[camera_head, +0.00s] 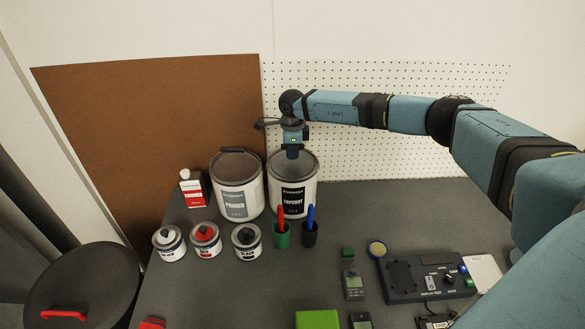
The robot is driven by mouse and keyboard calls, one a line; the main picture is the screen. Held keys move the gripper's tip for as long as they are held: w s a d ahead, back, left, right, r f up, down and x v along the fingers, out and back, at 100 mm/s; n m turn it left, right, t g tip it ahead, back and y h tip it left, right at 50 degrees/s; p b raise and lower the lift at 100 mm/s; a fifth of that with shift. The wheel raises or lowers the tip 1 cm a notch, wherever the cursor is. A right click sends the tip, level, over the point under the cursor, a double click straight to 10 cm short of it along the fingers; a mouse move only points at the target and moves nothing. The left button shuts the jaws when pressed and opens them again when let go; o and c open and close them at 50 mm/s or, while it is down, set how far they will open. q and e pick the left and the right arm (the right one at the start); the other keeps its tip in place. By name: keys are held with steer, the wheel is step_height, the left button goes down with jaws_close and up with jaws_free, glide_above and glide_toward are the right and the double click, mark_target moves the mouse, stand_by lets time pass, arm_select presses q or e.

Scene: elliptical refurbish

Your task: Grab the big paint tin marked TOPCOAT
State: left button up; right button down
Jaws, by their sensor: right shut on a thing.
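The big paint tin marked TOPCOAT (296,193) is white with a black label and a grey lid. It stands upright on the dark table at the back, against the pegboard. My right gripper (292,153) comes down over the tin's top from above and is shut on the tin, at its lid or handle. The fingertips are small here, so the exact grip point is hard to make out. A similar tin marked PRIMER (236,186) stands just left of it, with a grey label. My left gripper is not in view.
Several small tins (206,240), a red-and-white bottle (193,189) and green (281,238) and black (309,236) pen cups stand close in front and left. A control box (427,277) and a handheld meter (353,284) lie front right. The table right of the TOPCOAT tin is clear.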

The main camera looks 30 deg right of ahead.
steer(key=shift+w+r, duration=0.1)
steer(key=shift+r, duration=0.15)
